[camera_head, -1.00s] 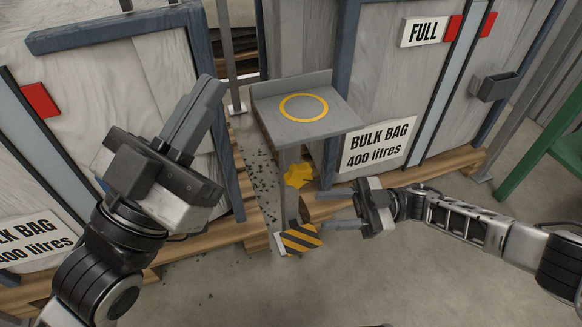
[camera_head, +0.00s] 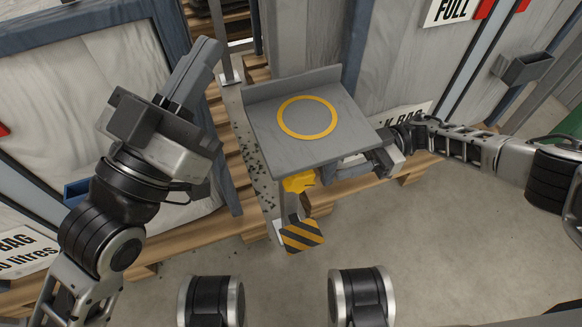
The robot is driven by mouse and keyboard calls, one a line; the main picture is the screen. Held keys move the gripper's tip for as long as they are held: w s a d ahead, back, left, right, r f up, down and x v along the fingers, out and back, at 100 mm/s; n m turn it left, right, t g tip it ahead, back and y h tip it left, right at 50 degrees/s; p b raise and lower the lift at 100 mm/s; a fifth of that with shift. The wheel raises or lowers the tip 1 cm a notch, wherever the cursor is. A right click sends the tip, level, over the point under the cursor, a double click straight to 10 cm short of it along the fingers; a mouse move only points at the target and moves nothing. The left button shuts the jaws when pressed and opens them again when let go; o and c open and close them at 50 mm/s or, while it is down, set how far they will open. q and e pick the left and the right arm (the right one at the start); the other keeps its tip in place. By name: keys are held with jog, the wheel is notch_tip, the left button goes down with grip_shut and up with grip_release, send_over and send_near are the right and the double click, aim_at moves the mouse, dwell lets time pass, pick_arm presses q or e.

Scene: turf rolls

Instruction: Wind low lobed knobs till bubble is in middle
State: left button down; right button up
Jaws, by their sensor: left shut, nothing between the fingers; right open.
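A yellow lobed knob (camera_head: 298,182) sits low on the post, under a small grey stand top (camera_head: 270,125) with a yellow ring. The stand top hides part of the knob. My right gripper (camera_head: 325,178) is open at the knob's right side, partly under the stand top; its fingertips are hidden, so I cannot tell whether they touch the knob. My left gripper (camera_head: 207,48) is shut and empty, raised to the left of the stand and pointing up. I see no bubble.
A striped yellow and black foot plate (camera_head: 302,236) lies below the knob. Large bulk bags in frames stand on wooden pallets (camera_head: 229,150) on both sides. A small grey bin (camera_head: 522,68) hangs at the right. The floor in front is clear.

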aim_at(298, 183)
jog(key=x, duration=1)
jog(key=shift+s+a, duration=0.1)
jog(key=shift+a, duration=0.25)
jog(key=shift+f, duration=0.1)
grip_shut()
